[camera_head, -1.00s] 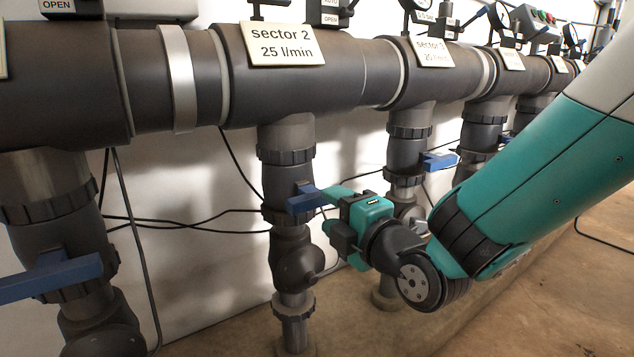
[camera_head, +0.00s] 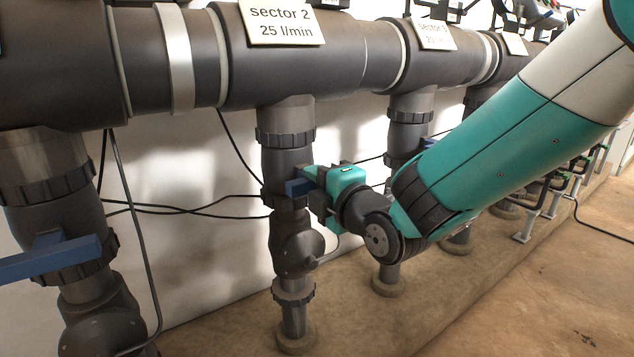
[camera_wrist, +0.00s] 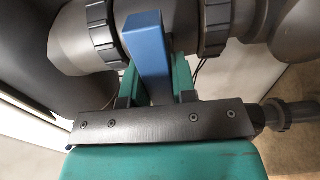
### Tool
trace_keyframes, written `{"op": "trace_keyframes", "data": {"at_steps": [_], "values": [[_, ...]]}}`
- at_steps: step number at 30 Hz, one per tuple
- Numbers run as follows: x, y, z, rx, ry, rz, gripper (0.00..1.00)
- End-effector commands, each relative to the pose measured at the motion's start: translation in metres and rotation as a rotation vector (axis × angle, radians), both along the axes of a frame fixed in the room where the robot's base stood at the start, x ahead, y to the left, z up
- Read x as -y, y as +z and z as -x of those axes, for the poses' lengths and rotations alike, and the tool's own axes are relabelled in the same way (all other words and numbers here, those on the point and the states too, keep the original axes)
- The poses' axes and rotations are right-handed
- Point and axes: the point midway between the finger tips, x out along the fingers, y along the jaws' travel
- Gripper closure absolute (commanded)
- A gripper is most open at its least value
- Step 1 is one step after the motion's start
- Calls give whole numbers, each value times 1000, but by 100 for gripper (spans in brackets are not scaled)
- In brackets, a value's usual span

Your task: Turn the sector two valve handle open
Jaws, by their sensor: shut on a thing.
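The sector two valve handle is a blue bar (camera_head: 299,187) on the grey vertical pipe (camera_head: 286,160) below the "sector 2, 25 l/min" label (camera_head: 282,22). My gripper (camera_head: 318,186) reaches it from the right and is shut on it. In the wrist view the blue handle (camera_wrist: 147,45) lies between the two teal fingers of my gripper (camera_wrist: 158,82), in front of the dark pipe fitting. In the head view my gripper hides much of the handle.
Another blue handle (camera_head: 50,258) sits on the left pipe. The sector 3 pipe (camera_head: 410,125) stands behind my gripper. Thin black cables (camera_head: 185,208) run along the white wall. A concrete ledge (camera_head: 345,320) lies below, with open floor (camera_head: 560,290) at right.

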Motion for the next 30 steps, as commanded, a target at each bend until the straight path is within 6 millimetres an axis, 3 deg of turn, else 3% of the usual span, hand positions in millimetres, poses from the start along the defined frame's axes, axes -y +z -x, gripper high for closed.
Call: {"op": "trace_keyframes", "data": {"at_steps": [11, 30], "values": [[0, 0, 0, -57, 0, -82, 98], [0, 0, 0, -376, 0, -553, 98]]}}
